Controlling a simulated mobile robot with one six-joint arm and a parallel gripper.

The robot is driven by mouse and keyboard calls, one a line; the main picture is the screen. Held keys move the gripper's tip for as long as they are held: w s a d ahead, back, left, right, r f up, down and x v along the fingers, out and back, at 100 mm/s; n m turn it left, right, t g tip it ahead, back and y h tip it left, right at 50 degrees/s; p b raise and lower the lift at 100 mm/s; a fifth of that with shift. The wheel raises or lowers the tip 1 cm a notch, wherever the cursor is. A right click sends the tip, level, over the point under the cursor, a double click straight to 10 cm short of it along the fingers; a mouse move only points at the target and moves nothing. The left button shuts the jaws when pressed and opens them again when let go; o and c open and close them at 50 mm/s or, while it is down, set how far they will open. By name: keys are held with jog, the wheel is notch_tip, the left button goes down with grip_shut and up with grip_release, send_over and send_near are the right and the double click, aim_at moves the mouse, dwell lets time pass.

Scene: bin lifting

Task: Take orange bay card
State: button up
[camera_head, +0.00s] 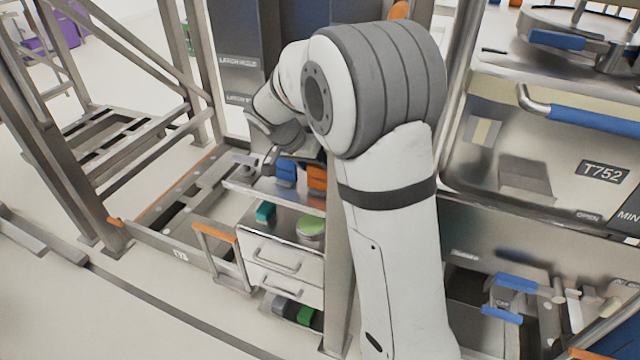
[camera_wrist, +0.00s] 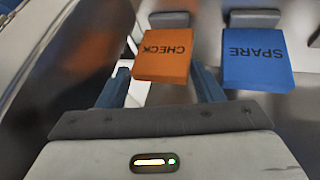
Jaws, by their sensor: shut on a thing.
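The orange card (camera_wrist: 162,57), marked CHECK, is in the middle of the wrist view, with a dark block at its far edge. My gripper (camera_wrist: 161,80) has one finger on each side of its near part and is shut on it. The blue card (camera_wrist: 255,62), marked SPARE, is just to the right, apart from the fingers. In the head view the orange card (camera_head: 316,179) and the blue card (camera_head: 286,171) show beside each other above the cabinet shelf. My arm partly hides the orange card and the gripper there.
Below is a small cabinet with drawers (camera_head: 283,262); a green round item (camera_head: 311,228) and a teal block (camera_head: 265,212) sit on it. A metal post stands close to the right of the cards. A metal frame (camera_head: 150,150) is at left, a steel machine marked T752 (camera_head: 560,190) at right.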

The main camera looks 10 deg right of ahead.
jog(key=shift+c, duration=1.4)
jog(key=shift+r, duration=0.1)
